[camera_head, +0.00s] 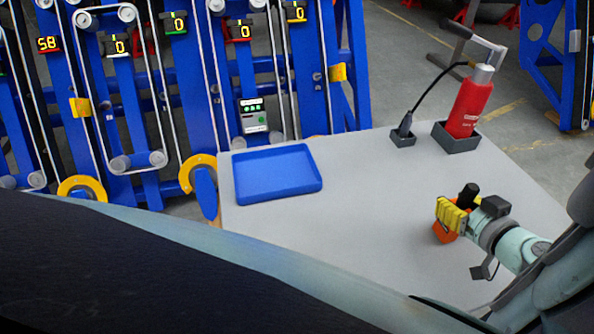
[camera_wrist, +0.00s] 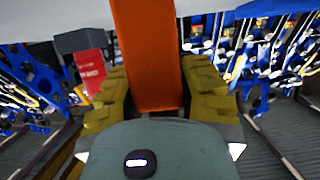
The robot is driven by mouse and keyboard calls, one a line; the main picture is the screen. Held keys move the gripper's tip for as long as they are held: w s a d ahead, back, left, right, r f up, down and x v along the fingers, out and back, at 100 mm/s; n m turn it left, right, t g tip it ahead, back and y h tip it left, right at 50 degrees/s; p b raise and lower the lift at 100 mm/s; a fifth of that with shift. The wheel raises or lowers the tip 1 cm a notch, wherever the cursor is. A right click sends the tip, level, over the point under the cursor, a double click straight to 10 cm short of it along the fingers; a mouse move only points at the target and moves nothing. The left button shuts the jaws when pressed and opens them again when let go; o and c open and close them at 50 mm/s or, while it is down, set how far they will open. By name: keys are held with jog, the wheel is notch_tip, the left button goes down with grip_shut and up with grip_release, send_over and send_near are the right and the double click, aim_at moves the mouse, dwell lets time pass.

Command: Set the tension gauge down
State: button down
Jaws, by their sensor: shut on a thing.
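The orange tension gauge (camera_head: 444,233) is held over the right part of the grey table. A black part beside it rises above the yellow fingers. My gripper (camera_head: 454,214) is shut on the gauge. In the wrist view the orange body (camera_wrist: 147,50) stands between the yellow fingers of my gripper (camera_wrist: 150,88). The fingers and wrist hide part of the gauge. I cannot tell whether its underside touches the table.
An empty blue tray (camera_head: 276,176) lies on the table (camera_head: 350,220) at left. A red bottle (camera_head: 470,105) stands in a dark grey holder (camera_head: 456,143) at the back right, beside a small holder (camera_head: 402,138) with a black cabled tool. The table's middle is clear.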

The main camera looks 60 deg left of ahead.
jog(key=shift+f, duration=0.1)
jog(key=c, duration=0.7)
grip_release()
jog(key=shift+c, duration=0.2)
jog(key=shift+d, duration=0.1)
